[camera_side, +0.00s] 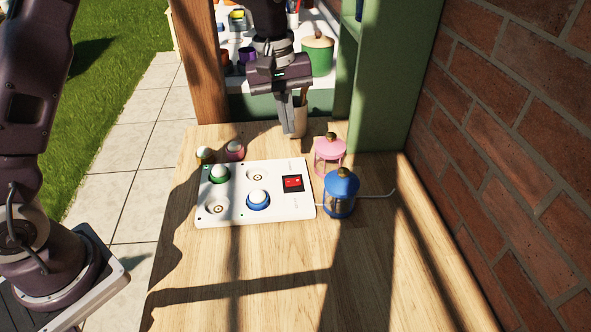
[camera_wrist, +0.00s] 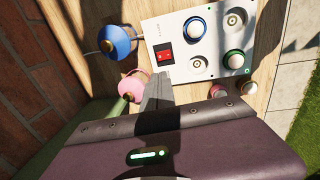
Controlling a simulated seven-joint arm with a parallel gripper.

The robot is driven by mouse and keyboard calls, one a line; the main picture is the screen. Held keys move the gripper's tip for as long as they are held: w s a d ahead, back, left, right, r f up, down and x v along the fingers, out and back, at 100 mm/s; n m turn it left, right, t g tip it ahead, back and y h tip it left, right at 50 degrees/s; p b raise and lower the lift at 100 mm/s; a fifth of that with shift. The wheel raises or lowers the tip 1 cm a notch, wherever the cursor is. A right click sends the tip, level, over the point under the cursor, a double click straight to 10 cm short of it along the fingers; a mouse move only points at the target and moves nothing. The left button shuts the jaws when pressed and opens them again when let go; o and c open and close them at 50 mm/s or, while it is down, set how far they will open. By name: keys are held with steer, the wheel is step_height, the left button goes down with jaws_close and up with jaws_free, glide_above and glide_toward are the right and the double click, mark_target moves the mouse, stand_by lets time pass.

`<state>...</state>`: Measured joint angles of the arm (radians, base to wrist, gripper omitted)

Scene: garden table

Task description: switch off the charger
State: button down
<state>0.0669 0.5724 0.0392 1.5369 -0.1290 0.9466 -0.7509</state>
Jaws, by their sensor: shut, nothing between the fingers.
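The charger (camera_side: 276,207) is a white flat box on the wooden table, and it also shows at the top of the wrist view (camera_wrist: 180,72). Its red rocker switch (camera_side: 292,183) sits in a black frame near the right edge; in the wrist view the switch (camera_wrist: 166,54) lies just beyond the fingertips. I cannot tell which side is pressed. A green-ringed white dome (camera_side: 220,173) and a blue-ringed one (camera_side: 258,198) sit in two round sockets; two sockets are empty. My gripper (camera_side: 288,134) is shut and empty, pointing down behind the charger, apart from the switch.
A pink lantern (camera_side: 329,157) and a blue lantern (camera_side: 341,196) stand right of the charger, close to the switch. A white cable (camera_side: 375,196) runs right. Two small domes (camera_side: 235,150) (camera_side: 205,154) lie behind the charger. A brick wall (camera_side: 520,120) bounds the right; the front table is clear.

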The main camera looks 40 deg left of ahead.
mark_target(297, 180)
steer(key=f, duration=0.9)
steer(key=w+d+f, duration=0.1)
steer(key=f, duration=0.3)
steer(key=shift+w+f, duration=0.1)
steer(key=shift+f, duration=0.3)
